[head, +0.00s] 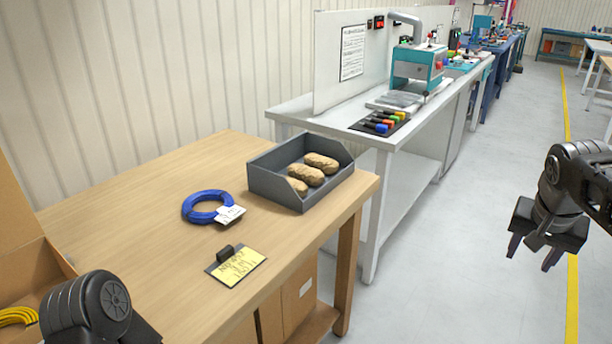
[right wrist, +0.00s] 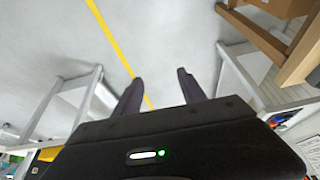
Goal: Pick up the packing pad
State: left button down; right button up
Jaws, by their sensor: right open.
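Several brown crumpled-paper packing pads (head: 306,174) lie in a grey open-front bin (head: 262,181) at the far right corner of the wooden table. My right gripper (head: 532,252) hangs over the floor aisle, well to the right of the table and bin. It is open and empty; the right wrist view shows its two fingers apart (right wrist: 161,88) with only floor beyond them. Part of my left arm shows at the lower left of the head view, but its gripper is out of frame.
On the wooden table (head: 150,190) lie a blue cable coil (head: 190,209) with a white tag and a clipboard with a yellow note (head: 238,267). A cardboard box (head: 28,268) with a yellow coil (head: 18,316) stands at left. A white workbench (head: 290,108) stands behind the bin.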

jog(key=w+a+f+n+y, duration=0.2)
jog(key=a+f, duration=0.6)
jog(key=f, duration=0.4)
jog(key=w+a+f+n+y, duration=0.1)
jog(key=a+f+n+y, duration=0.15)
jog(key=a+f, duration=0.8)
jog(key=s+a+f+g+y, duration=0.1)
jog(key=s+a+f, duration=0.35)
jog(key=f, duration=0.35)
jog(key=s+a+f+g+y, duration=0.1)
jog(key=s+a+f, duration=0.2)
jog(key=a+f, duration=0.3)
jog(key=s+a+f, duration=0.2)
jog(key=s+f, duration=0.3)
jog(key=s, duration=0.3)
jog(key=s+a+f+n, duration=0.1)
jog(key=s+a+f, duration=0.2)
jog(key=s+f, duration=0.3)
jog(key=s, duration=0.2)
jog(key=shift+s+f+g, duration=0.15)
jog(key=shift+s+g, duration=0.2)
jog(key=shift+g, duration=0.05)
jog(key=shift+y, duration=0.25)
jog(key=shift+c, duration=0.5)
